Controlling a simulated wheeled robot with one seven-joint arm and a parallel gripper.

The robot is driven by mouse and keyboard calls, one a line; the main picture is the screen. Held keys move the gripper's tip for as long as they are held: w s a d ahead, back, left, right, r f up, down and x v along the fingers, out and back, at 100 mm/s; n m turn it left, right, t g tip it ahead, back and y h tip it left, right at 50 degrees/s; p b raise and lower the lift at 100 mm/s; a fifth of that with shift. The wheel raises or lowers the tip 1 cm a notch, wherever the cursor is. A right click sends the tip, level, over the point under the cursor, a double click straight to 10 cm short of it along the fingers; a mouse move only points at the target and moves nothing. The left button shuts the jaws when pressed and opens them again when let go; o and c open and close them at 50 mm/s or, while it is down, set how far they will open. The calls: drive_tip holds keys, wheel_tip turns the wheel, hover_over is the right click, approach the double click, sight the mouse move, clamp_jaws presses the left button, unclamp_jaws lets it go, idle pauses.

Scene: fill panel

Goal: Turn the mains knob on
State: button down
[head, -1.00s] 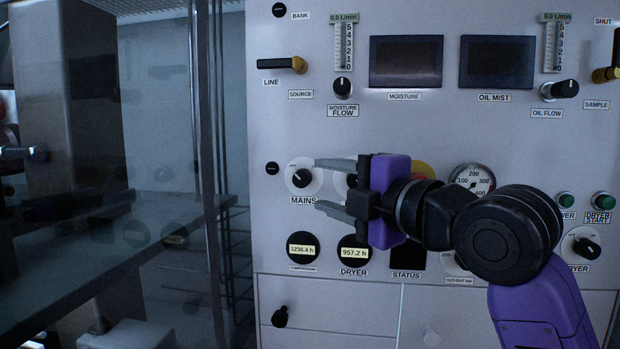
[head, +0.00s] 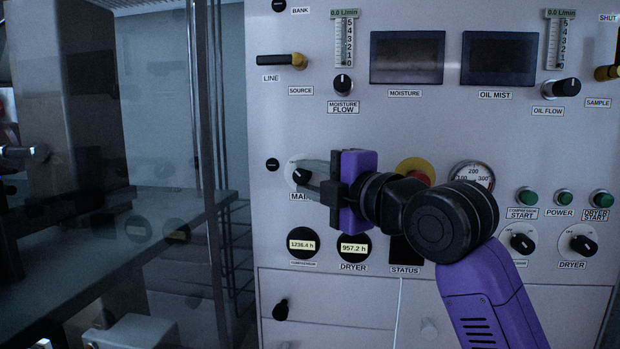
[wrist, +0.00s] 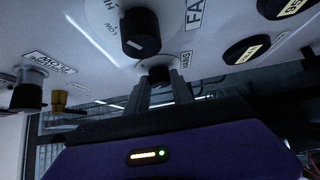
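The mains knob (head: 299,174) is a black knob on a round white plate at the left of the panel, above the "MAINS" label, which my gripper partly covers. My gripper (head: 308,179) reaches it from the right in the head view, its grey fingers drawn close together at the knob. In the wrist view the mains knob (wrist: 158,74) sits between the two fingertips (wrist: 160,84), which look closed on its sides. The knob's pointer is too small and too covered to read.
A larger black knob (wrist: 140,32) is close by in the wrist view. The red and yellow emergency button (head: 416,168) lies behind my wrist. The compressor hour meter (head: 303,242) and dryer hour meter (head: 354,247) are below. Glass and a shelf stand left of the panel.

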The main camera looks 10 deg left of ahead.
drive_tip(key=shift+f+b, duration=0.15)
drive_tip(key=shift+b, duration=0.15)
drive_tip(key=m+t+h+b, duration=0.4)
drive_tip(key=m+b, duration=0.1)
drive_tip(key=m, duration=0.3)
drive_tip(key=a+f+m+t+h+b, duration=0.1)
drive_tip(key=m+t+h+b, duration=0.3)
drive_tip(key=m, duration=0.5)
drive_tip(key=a+m+t+h+b, duration=0.1)
drive_tip(key=m+t+h+b, duration=0.3)
drive_tip(key=m+b, duration=0.3)
drive_tip(key=shift+f+m+t+h+b, duration=0.35)
drive_tip(key=shift+m+t, duration=0.55)
drive_tip(key=shift+m, duration=0.3)
drive_tip(key=shift+d+m+h, duration=0.1)
drive_tip(key=shift+m+h, duration=0.35)
drive_tip(key=shift+m, duration=0.05)
drive_tip(key=shift+r, duration=0.1)
drive_tip(key=c, duration=1.1)
unclamp_jaws()
